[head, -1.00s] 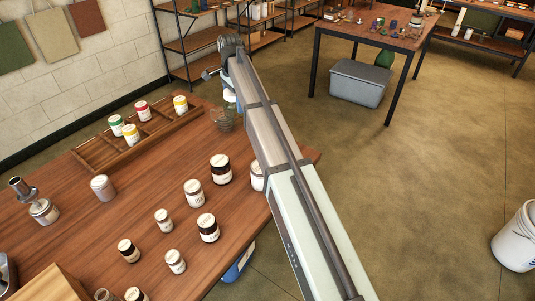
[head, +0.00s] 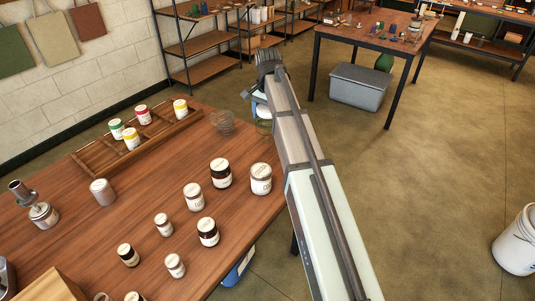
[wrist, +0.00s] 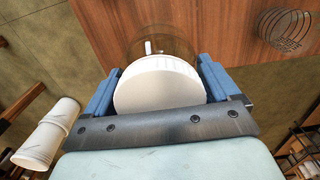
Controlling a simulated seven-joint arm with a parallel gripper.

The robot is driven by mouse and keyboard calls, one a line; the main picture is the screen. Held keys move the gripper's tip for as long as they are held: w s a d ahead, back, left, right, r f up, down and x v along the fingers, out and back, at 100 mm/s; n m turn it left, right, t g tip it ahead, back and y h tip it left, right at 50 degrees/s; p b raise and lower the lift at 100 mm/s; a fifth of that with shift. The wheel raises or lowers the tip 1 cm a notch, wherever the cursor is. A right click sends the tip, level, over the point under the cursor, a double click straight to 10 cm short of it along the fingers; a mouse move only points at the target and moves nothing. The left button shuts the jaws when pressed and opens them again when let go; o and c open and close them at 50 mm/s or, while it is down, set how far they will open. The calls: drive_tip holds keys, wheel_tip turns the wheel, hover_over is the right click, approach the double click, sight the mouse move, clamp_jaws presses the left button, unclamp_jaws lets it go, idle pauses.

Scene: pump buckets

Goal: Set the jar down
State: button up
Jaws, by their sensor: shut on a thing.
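My gripper (wrist: 159,72) is shut on a jar (wrist: 160,90) with a round white lid and a clear body. In the wrist view the lid fills the space between the blue fingers, and the clear body shows beyond it. In the head view my gripper (head: 259,97) is at the far right corner of the wooden table (head: 150,222), and the jar (head: 264,118) shows partly below it, mostly hidden. The jar overlaps the table edge in the wrist view. I cannot tell whether its base touches the table.
A wire coil (head: 223,123) stands left of the jar. A wooden tray (head: 95,157) holds several paint jars. A white-lidded jar (head: 260,179) and several other jars stand nearer. A white bucket (head: 517,242) is on the floor at right.

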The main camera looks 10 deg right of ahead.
sight(267, 138)
drive_tip(key=shift+f, duration=4.95)
drive_tip(key=shift+f, duration=0.1)
drive_tip(key=o, duration=1)
drive_tip(key=shift+c, duration=0.2)
wheel_tip(267, 138, up, 12)
drive_tip(key=shift+r, duration=0.1)
